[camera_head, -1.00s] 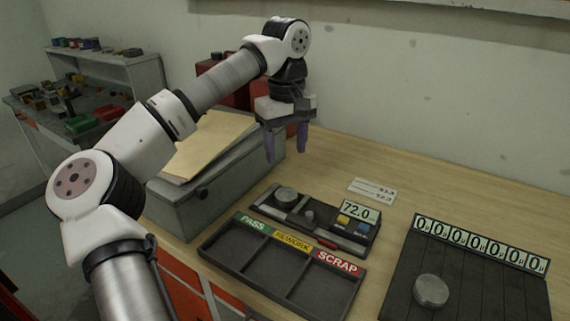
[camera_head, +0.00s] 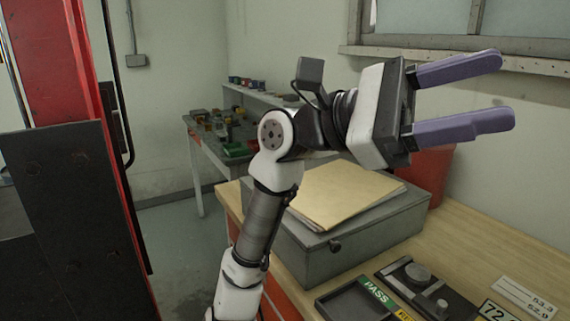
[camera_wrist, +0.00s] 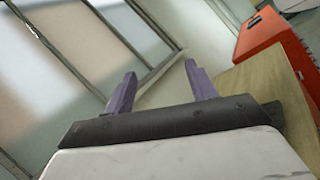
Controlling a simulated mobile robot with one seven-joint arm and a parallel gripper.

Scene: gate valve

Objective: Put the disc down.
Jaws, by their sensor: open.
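My gripper (camera_head: 506,92) is raised high above the bench, pointing right, its two purple fingers wide apart with nothing between them. The wrist view also shows the open, empty fingers (camera_wrist: 160,75) against the window and wall. A grey round piece (camera_head: 418,273) sits on the dark gauge block (camera_head: 395,275) at the bottom right of the head view, well below and apart from my gripper. I cannot tell whether it is a loose disc or part of the gauge. The sorting tray (camera_head: 338,310) with its green PASS label is partly cut off. No disc shows in the wrist view.
A grey metal box (camera_head: 300,248) with folders (camera_head: 340,192) on top stands on the wooden bench (camera_head: 470,235). A red container (camera_head: 430,165) is behind it. A red cabinet (camera_wrist: 272,50) shows in the wrist view. A red-and-dark upright structure (camera_head: 65,190) fills the left.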

